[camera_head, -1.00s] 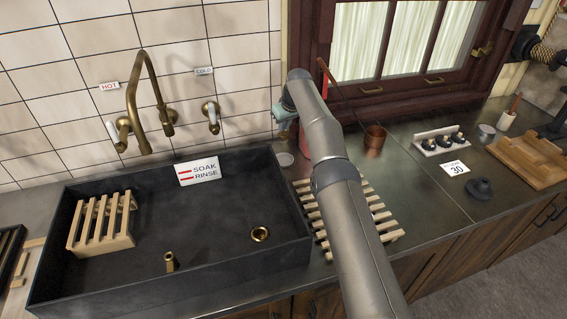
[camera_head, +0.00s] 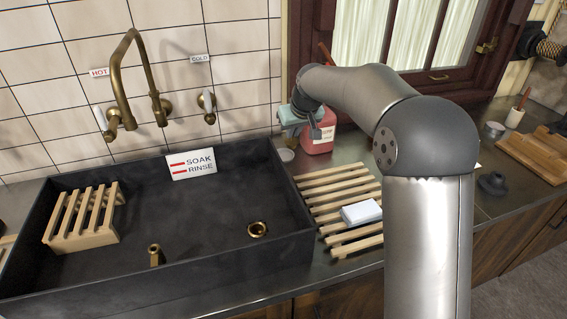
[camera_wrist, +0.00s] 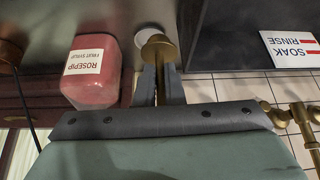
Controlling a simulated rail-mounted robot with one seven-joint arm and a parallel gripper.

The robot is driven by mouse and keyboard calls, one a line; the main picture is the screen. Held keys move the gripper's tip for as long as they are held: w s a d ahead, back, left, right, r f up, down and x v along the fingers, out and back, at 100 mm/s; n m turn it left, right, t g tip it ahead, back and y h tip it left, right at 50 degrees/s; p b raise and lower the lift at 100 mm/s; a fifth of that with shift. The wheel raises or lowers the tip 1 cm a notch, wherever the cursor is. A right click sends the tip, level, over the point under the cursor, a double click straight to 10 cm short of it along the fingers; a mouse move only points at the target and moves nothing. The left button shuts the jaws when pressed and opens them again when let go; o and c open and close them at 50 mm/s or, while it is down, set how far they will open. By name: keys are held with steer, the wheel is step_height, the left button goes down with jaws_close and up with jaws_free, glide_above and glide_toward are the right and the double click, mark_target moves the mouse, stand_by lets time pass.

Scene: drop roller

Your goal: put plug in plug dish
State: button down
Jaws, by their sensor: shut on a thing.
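The plug (camera_wrist: 157,47) is a brass piece with a round, wide head, seen in the wrist view. My gripper (camera_wrist: 158,75) is shut on its stem. In the head view my gripper (camera_head: 296,122) hangs over the counter just right of the sink, beside the red bottle; the plug cannot be made out there. A small pale round dish, apparently the plug dish (camera_head: 286,155), lies on the counter by the sink's back right corner. In the wrist view the dish (camera_wrist: 148,33) shows partly behind the plug's head; the gap between them is hard to judge.
A red syrup bottle (camera_head: 320,134) stands close to the gripper. A slatted rack (camera_head: 330,189) with a white block (camera_head: 361,212) lies in front. The dark sink (camera_head: 205,215) holds another slatted rack (camera_head: 84,217), a brass drain (camera_head: 258,229) and a brass fitting (camera_head: 155,256).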

steer(key=w+a+f+p, duration=0.1)
steer(key=w+f+p, duration=0.1)
steer(key=w+f, duration=0.1)
steer(key=w+a+f+p, duration=0.1)
steer(key=w+f, duration=0.2)
steer(key=w, duration=0.2)
steer(key=w+a+f+p, duration=0.1)
steer(key=w+f+p, duration=0.1)
steer(key=w+f, duration=0.2)
steer(key=shift+w+a+p, duration=0.3)
steer(key=shift+w, duration=0.05)
steer(key=shift+f, duration=1.55)
steer(key=shift+f, duration=0.25)
steer(key=c, duration=1.5)
jaws_free()
steer(key=shift+c, duration=0.2)
steer(key=shift+r, duration=0.1)
